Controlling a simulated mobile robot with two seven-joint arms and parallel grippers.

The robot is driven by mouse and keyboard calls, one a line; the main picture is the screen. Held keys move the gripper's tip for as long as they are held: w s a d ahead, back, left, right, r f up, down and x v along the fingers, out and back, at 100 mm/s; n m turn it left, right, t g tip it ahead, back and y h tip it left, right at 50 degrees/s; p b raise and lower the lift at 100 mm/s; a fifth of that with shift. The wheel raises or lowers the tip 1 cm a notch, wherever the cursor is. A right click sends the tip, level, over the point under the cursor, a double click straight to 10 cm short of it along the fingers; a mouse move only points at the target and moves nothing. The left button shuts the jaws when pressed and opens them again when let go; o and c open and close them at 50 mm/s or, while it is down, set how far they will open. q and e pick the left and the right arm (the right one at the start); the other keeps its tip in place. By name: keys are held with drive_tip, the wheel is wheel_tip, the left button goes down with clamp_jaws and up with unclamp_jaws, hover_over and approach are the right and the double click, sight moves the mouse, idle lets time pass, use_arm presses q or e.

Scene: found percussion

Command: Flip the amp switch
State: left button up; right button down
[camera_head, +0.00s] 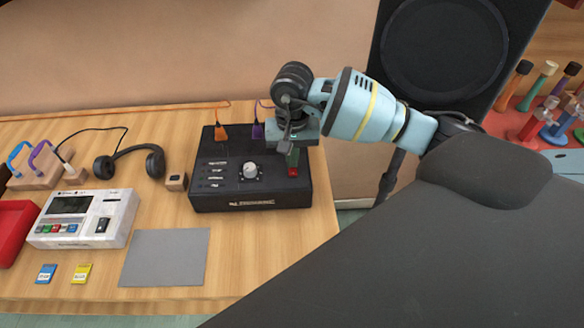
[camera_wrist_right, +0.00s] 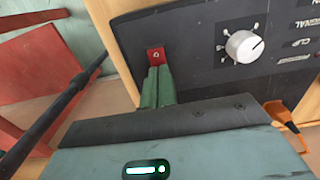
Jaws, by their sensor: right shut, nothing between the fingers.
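The amp (camera_head: 215,188) is a black box on the wooden table, with a white knob (camera_head: 250,170) on its top panel. The knob also shows in the right wrist view (camera_wrist_right: 244,46). The small red amp switch (camera_head: 292,172) sits near the panel's right edge; it is also in the right wrist view (camera_wrist_right: 156,54). My right gripper (camera_head: 292,158) is shut and empty, pointing down with its green fingertips (camera_wrist_right: 158,72) at the switch. The fingers partly cover the switch, and I cannot tell whether they touch it. My left gripper is in neither view.
Orange (camera_head: 220,132) and purple (camera_head: 257,131) plugs stand at the amp's back. Left are black headphones (camera_head: 128,162), a white device (camera_head: 85,219) and a grey mat (camera_head: 166,257). A large black speaker (camera_head: 445,45) stands behind my right arm.

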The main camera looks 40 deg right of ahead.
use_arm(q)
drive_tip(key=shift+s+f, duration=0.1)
use_arm(e)
drive_tip(key=shift+f, duration=0.15)
drive_tip(key=shift+r+p, duration=1.05)
drive_tip(key=shift+r, duration=2.55)
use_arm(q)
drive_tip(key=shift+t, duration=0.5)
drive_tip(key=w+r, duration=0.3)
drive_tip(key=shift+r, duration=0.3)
use_arm(e)
drive_tip(key=shift+f, duration=0.1)
